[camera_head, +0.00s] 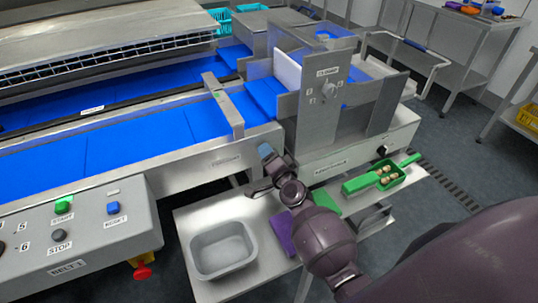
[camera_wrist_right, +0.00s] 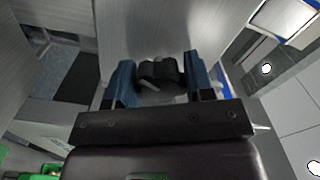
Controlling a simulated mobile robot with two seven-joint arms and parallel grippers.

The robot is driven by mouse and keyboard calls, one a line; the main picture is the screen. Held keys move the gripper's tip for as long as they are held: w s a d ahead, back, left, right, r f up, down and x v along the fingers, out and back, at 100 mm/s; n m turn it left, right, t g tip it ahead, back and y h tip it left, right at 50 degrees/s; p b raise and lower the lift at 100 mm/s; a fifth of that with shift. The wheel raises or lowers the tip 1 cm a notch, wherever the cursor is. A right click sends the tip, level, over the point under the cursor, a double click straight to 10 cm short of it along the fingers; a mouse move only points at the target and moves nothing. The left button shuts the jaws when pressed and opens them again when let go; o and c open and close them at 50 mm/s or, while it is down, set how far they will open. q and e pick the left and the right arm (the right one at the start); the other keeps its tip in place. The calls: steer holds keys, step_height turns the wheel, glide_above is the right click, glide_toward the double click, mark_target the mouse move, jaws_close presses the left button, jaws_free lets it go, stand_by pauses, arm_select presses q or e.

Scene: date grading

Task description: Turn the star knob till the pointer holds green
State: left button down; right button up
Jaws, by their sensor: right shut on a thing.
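My right gripper (camera_head: 267,160) is at the lower left of the upright metal plate, beside the conveyor's end. In the right wrist view its blue fingers (camera_wrist_right: 160,80) are closed on a dark, lobed knob (camera_wrist_right: 160,72), which looks like the star knob. In the head view the gripper hides that knob. A grey dial-like fitting (camera_head: 328,90) sits on the upright plate (camera_head: 318,122) under a small label. I cannot make out a pointer or its green zone. My left gripper is not in view.
Blue conveyor belts (camera_head: 140,141) run at the left. A control box (camera_head: 85,235) stands front left. A steel table below holds a grey tub (camera_head: 222,250), a purple item (camera_head: 282,232) and a green scoop (camera_head: 362,183) with dates. A black knob (camera_head: 383,150) is on the machine's right.

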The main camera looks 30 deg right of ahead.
steer(key=shift+m, duration=0.3)
steer(key=o, duration=0.7)
steer(key=shift+c, duration=0.2)
steer(key=shift+o, duration=1.2)
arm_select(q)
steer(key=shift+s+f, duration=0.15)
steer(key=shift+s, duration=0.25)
arm_select(e)
steer(key=shift+s, duration=0.1)
steer(key=shift+s, duration=0.3)
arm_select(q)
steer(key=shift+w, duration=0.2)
arm_select(e)
steer(key=s, duration=1)
steer(key=shift+a, duration=0.3)
